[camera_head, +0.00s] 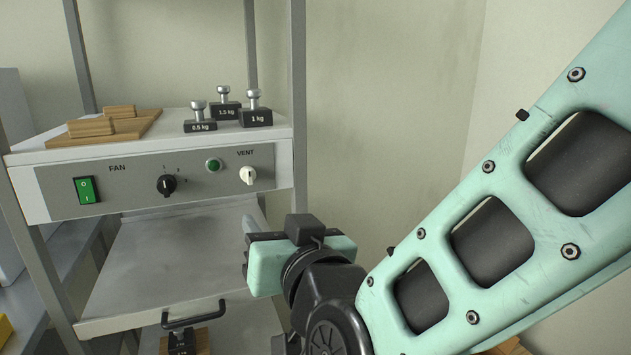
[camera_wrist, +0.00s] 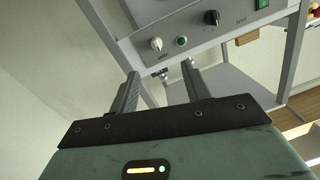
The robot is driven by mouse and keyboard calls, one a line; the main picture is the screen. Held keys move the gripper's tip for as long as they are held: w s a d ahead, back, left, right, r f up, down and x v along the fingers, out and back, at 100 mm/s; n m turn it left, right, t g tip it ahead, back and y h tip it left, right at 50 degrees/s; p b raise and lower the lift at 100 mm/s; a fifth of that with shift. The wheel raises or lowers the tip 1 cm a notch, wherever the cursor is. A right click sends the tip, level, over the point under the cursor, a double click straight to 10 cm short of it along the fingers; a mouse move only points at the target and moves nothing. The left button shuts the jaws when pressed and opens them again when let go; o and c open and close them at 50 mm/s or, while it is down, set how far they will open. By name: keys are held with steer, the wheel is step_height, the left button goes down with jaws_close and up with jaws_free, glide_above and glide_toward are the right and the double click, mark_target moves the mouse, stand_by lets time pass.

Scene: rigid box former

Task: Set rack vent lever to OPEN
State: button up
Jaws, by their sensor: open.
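The vent lever (camera_head: 247,175) is a small white knob under the word VENT at the right end of the rack's grey control panel (camera_head: 130,182). It also shows in the wrist view (camera_wrist: 156,44), where the panel appears upside down. I cannot read its setting, and no OPEN mark is legible. My gripper (camera_head: 250,224) is below and in front of the panel's right end, apart from the lever. In the wrist view its two fingers (camera_wrist: 160,70) are spread with nothing between them, and the lever lies beyond their tips.
The panel also has a green light (camera_head: 214,165), a black fan knob (camera_head: 166,185) and a green switch (camera_head: 85,190). Several labelled weights (camera_head: 256,117) and a wooden board (camera_head: 75,138) sit on top. A grey tray (camera_head: 170,262) lies below. A rack post (camera_head: 299,120) stands at right.

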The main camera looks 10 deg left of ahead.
steer(key=p, duration=0.4)
glide_toward(251, 179)
steer(key=shift+t, duration=0.4)
steer(key=x, duration=0.9)
steer(key=shift+a+f, duration=0.15)
steer(key=shift+a, duration=0.1)
steer(key=shift+m, duration=0.3)
steer(key=c, duration=1)
